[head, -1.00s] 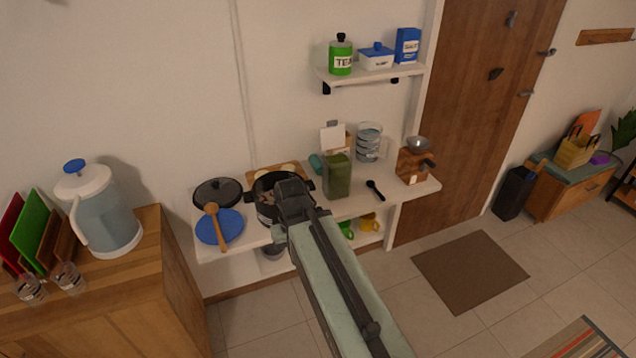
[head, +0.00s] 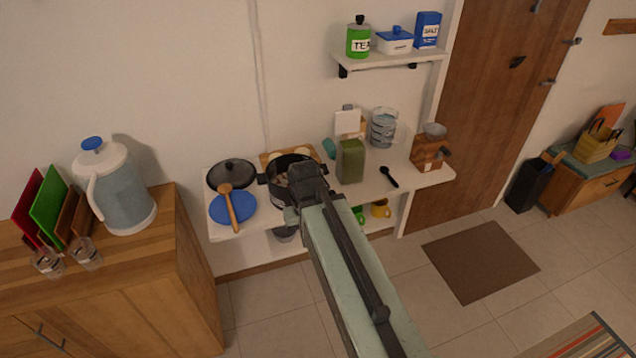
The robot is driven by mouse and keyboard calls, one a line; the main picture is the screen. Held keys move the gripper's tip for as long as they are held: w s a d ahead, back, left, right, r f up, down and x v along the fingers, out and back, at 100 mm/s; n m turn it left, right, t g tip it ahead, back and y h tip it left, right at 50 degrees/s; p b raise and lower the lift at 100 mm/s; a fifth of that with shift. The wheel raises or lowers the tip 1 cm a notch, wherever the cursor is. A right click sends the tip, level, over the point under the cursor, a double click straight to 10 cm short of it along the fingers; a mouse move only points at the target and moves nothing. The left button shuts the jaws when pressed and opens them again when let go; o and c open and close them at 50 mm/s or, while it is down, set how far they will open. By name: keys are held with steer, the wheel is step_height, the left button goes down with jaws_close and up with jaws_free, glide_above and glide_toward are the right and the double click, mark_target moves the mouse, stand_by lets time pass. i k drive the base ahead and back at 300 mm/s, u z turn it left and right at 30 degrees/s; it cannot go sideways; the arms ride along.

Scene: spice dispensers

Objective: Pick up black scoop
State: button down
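The black scoop (head: 389,177) lies on the white shelf-like counter (head: 415,183), between the green spice dispenser (head: 350,161) and the wooden grinder (head: 428,150). My gripper (head: 304,172) is in front of the black pot (head: 277,181) in the picture, to the left of the scoop and apart from it. My arm hides its fingertips, so I cannot tell whether it is open or shut.
A blue plate (head: 231,208) with a wooden spoon (head: 229,203) lies left of the pot. A wall shelf (head: 392,59) holds a tea tin and boxes above. A wooden cabinet (head: 120,290) with a water jug (head: 118,190) stands at left.

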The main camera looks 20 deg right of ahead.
mark_target(384, 170)
steer(key=k, duration=1.1)
steer(key=u, duration=0.6)
steer(key=i, duration=1.95)
steer(key=z, duration=0.45)
steer(key=k, duration=0.65)
steer(key=z, duration=0.25)
steer(key=i, duration=0.65)
steer(key=u, duration=0.15)
